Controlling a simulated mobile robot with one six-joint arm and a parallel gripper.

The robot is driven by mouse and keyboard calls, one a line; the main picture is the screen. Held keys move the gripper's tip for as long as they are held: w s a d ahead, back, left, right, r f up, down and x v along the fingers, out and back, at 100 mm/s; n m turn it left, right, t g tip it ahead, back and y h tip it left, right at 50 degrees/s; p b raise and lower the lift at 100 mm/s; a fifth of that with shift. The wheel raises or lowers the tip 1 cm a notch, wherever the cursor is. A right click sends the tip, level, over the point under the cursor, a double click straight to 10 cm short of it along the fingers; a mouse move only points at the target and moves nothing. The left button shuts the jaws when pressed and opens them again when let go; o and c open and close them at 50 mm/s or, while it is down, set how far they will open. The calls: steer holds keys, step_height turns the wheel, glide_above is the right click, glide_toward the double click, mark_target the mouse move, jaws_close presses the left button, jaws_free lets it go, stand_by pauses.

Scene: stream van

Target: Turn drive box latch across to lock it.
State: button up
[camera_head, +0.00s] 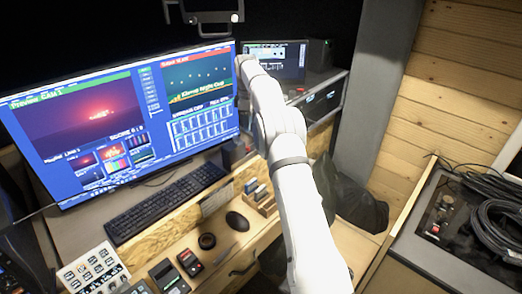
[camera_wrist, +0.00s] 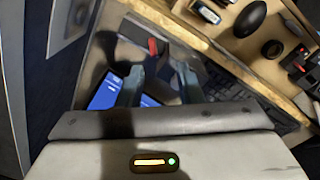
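A small dark grey box (camera_head: 233,152), which looks like the drive box, stands on the desk beside the right end of the large monitor. What seems to be the same box (camera_wrist: 132,28) shows at the top of the wrist view. A small red piece on it (camera_wrist: 152,46), likely the latch, lies just beyond my fingertips. I cannot tell whether a finger touches the latch. In the head view my arm hides the gripper.
The large monitor (camera_head: 120,115) stands close on the left, with the keyboard (camera_head: 165,205) before it. The mouse (camera_head: 237,221), a round black puck (camera_head: 207,241) and small devices (camera_head: 190,262) lie nearer. A dark rack unit (camera_head: 320,103) stands at the back right.

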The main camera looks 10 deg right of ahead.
steer(key=s+r+m+b, duration=0.2)
steer(key=s+m+b, duration=0.1)
steer(key=s+m, duration=0.5)
steer(key=s+r+m+t+b, duration=0.1)
steer(key=s+r+m+b, duration=0.2)
steer(key=s+m, duration=0.6)
steer(key=s+b, duration=0.1)
steer(key=s, duration=0.5)
steer(key=shift+a, duration=0.35)
steer(key=shift+r, duration=0.1)
steer(key=shift+c, duration=0.3)
